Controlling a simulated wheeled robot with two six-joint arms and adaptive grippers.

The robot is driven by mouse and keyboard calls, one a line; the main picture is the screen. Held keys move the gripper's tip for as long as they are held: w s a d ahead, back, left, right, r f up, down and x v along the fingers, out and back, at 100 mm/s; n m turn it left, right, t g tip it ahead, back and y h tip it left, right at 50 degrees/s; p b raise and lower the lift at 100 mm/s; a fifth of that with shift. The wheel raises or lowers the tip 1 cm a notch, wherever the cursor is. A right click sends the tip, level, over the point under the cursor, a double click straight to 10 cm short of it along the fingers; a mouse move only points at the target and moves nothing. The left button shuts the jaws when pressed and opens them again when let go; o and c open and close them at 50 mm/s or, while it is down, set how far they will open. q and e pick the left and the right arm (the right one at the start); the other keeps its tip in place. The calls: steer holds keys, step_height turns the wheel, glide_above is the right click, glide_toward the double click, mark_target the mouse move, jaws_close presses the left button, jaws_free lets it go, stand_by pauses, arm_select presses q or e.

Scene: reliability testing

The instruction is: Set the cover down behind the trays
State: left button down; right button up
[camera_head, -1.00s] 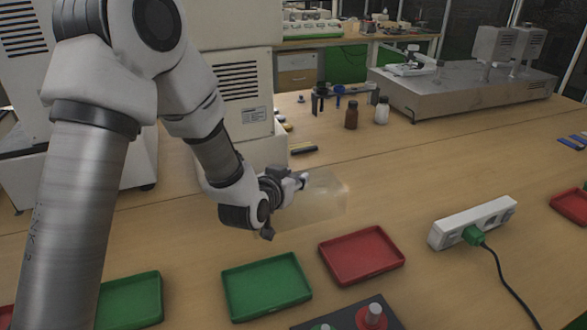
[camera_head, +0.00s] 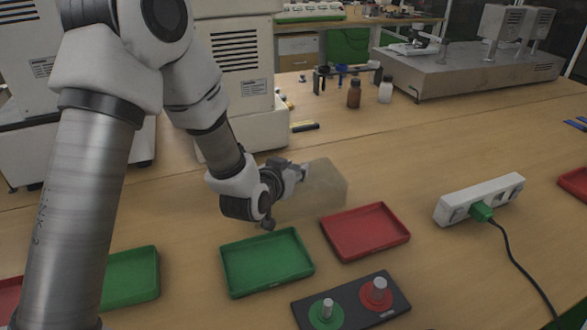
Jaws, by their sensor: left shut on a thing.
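A clear, see-through box-shaped cover (camera_head: 324,188) is held by my left gripper (camera_head: 300,172) just behind the red tray (camera_head: 366,232) and the green tray (camera_head: 267,262). The gripper is shut on the cover's left part; the fingertips are small and partly blend with it. I cannot tell whether the cover's lower edge touches the table. Both trays look empty. My right gripper does not show.
A dark plate (camera_head: 349,305) with a green and a red disc bearing metal posts lies in front of the trays. A white power strip (camera_head: 479,199) with a green plug stands at right. Brown (camera_head: 354,94) and white (camera_head: 385,90) bottles stand farther back. The table between bottles and cover is clear.

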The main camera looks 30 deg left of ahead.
arm_select(q)
steer(key=shift+f, duration=0.35)
steer(key=c, duration=0.7)
jaws_free()
steer(key=v, duration=0.7)
steer(key=shift+s+r, duration=0.2)
